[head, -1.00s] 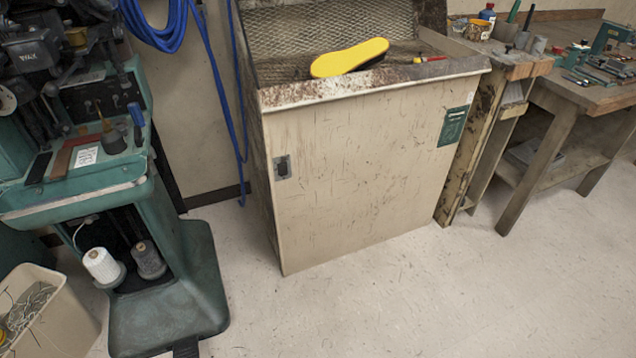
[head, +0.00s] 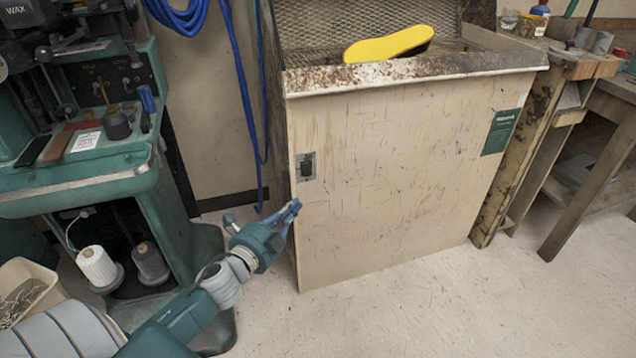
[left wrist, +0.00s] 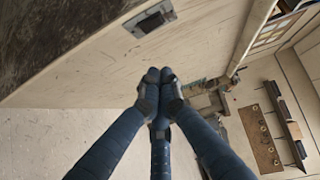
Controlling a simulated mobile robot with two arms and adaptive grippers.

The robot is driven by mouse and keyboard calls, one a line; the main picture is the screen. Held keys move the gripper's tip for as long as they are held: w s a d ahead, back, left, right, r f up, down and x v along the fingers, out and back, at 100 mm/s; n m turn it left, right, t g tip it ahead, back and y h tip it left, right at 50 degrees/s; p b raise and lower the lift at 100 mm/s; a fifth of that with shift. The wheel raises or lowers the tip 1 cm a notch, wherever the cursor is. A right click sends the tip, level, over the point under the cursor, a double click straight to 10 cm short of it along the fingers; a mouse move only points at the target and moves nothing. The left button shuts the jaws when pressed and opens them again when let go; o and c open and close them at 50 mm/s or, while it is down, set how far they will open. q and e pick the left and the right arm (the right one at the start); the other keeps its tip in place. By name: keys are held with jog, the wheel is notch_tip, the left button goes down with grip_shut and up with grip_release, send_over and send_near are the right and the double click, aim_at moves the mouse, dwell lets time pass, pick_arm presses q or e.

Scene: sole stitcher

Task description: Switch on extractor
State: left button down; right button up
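The extractor is a beige, scuffed cabinet (head: 400,170) with a stained metal top and a mesh back. Its switch (head: 306,167), a dark rocker on a small metal plate, sits at the upper left of the front panel. In the left wrist view the switch (left wrist: 150,20) is at the top, beyond the fingertips. My left gripper (head: 294,207) is below the switch in the head view, near the panel's left edge and apart from the switch. In the left wrist view its fingertips (left wrist: 159,76) are together with nothing between them. My right gripper is out of view.
A yellow shoe sole (head: 390,43) lies on the extractor's top. A green stitching machine (head: 85,165) stands at left, with blue hose (head: 238,90) hanging between it and the cabinet. A workbench (head: 600,130) stands at right. The floor in front is clear.

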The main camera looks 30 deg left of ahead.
pick_arm(q)
jog(key=b, duration=0.1)
send_near(307, 170)
jog(key=w+d+f, duration=0.1)
jog(key=w+d, duration=0.2)
jog(key=d, duration=0.1)
jog(key=shift+w+a+f+b, duration=0.15)
jog(key=shift+w+a+b, duration=0.1)
jog(key=shift+w+a, duration=0.55)
jog(key=shift+w+a+f+b, duration=0.2)
jog(key=shift+w+a, duration=0.35)
jog(key=shift+w, duration=0.45)
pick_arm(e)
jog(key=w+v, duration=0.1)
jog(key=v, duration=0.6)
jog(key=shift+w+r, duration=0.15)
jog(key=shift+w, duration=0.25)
